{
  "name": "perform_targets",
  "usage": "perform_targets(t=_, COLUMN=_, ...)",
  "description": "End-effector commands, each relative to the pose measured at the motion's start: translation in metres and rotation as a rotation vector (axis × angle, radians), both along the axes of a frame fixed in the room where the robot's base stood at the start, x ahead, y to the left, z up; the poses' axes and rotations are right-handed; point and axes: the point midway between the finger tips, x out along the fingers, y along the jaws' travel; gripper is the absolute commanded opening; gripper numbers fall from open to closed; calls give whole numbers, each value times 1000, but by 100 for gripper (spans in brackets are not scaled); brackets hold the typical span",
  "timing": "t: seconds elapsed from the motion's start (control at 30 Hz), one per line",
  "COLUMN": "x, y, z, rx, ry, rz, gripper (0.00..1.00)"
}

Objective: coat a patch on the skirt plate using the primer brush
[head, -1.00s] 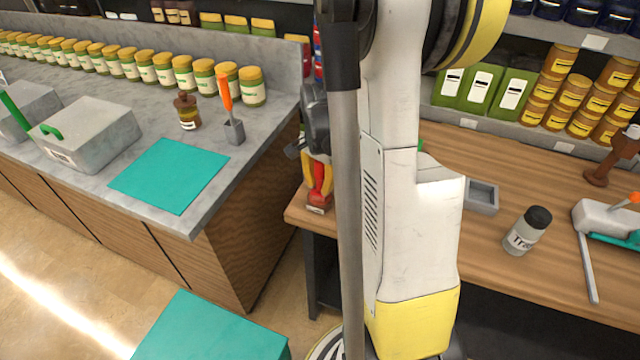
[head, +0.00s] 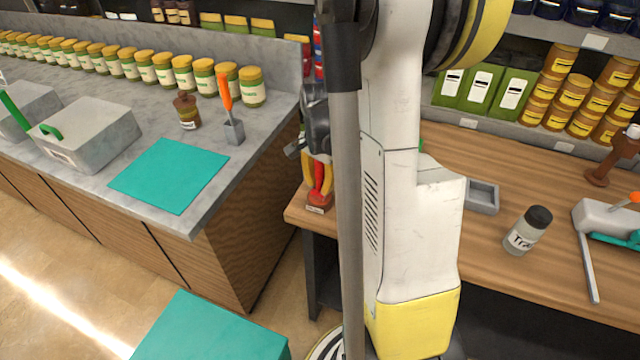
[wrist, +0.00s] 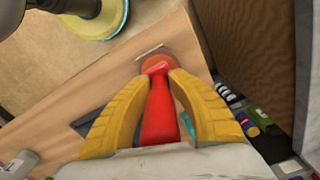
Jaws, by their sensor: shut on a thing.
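My gripper (head: 318,182) has yellow fingers shut on a red-handled tool, apparently the primer brush (wrist: 158,105). In the wrist view the red handle runs up between the fingers to a rounded red-brown end with a pale strip. In the head view the tool (head: 321,197) hangs at the left end of the wooden bench, its reddish-brown lower end close to the bench top. I cannot tell whether it touches. My arm hides part of the gripper. I cannot clearly make out the skirt plate in either view.
Across a gap stands a grey counter (head: 262,125) with jars and a teal mat (head: 170,175). A teal box (head: 212,330) is at the lower front.

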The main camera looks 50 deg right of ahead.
Motion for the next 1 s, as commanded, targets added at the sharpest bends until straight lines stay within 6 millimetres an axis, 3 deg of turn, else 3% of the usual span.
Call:
perform_targets(t=0.27, x=-1, y=0, z=3, rx=1, ry=1, rz=0, gripper=0)
perform_targets(t=1.0, x=0, y=0, z=67, rx=0, ry=0, rz=0, gripper=0)
